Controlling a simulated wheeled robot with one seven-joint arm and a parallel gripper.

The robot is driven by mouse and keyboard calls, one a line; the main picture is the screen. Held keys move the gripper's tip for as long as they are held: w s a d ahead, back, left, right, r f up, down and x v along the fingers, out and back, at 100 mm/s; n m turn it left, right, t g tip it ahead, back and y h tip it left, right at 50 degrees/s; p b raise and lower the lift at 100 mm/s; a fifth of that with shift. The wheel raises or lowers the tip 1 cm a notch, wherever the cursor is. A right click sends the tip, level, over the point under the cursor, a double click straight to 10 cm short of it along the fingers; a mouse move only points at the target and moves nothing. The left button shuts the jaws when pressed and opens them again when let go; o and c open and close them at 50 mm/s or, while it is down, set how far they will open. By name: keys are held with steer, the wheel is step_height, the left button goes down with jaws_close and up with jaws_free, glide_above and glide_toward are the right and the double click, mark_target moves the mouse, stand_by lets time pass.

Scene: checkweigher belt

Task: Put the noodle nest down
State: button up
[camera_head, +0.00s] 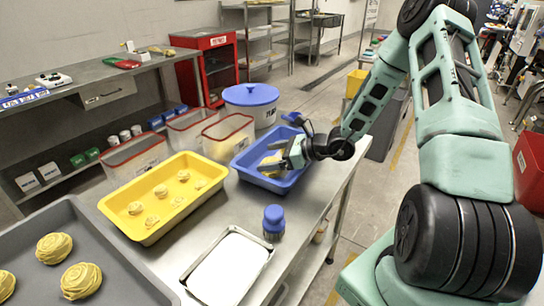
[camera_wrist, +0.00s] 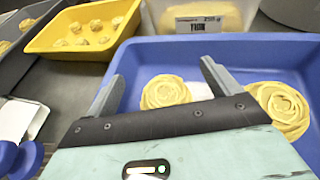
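My gripper (camera_wrist: 162,70) is over the blue tray (camera_wrist: 145,55), with its two fingers spread wide apart. A pale yellow noodle nest (camera_wrist: 165,92) shows between the fingers in the wrist view, with a gap on each side of it. It appears to lie on the tray floor. A second, larger nest (camera_wrist: 281,108) lies to its right, partly hidden by my gripper body. In the head view my gripper (camera_head: 287,155) reaches into the blue tray (camera_head: 240,165) from the right and hides part of the nests.
A yellow tray (camera_head: 150,235) with several small nests stands left of the blue tray. A grey tray (camera_head: 115,265) at front left holds larger nests. Red-rimmed bins (camera_head: 229,137) and a blue-lidded tub (camera_head: 251,105) are behind.

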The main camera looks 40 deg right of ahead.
steer(key=shift+s+f, duration=0.25)
steer(key=shift+f, duration=0.35)
steer(key=shift+r+p, duration=0.5)
steer(key=shift+r, duration=0.05)
steer(key=shift+s+d+r, duration=0.1)
steer(key=shift+d+r, duration=0.05)
steer(key=shift+d, duration=0.15)
steer(key=r+b+v, duration=0.1)
steer(key=v, duration=1)
steer(key=s+a+r+n+g+y, duration=0.1)
steer(key=s+a+r+n+g, duration=0.15)
steer(key=a+n+g, duration=0.5)
steer(key=s+a+r+n+g, duration=0.1)
steer(key=s+a+n+g, duration=0.25)
steer(key=a+n, duration=0.8)
steer(key=s+a+r+n+h, duration=0.1)
steer(key=s+a+n+h, duration=0.3)
steer(key=s+a+n, duration=0.3)
steer(key=s+a+r+n+h, duration=0.2)
steer(key=s+a+n+h, duration=0.2)
steer(key=s+a+n, duration=0.3)
steer(key=s+n, duration=0.2)
steer(key=n, duration=0.1)
steer(key=shift+r+h, duration=0.3)
steer(key=shift+h, duration=0.1)
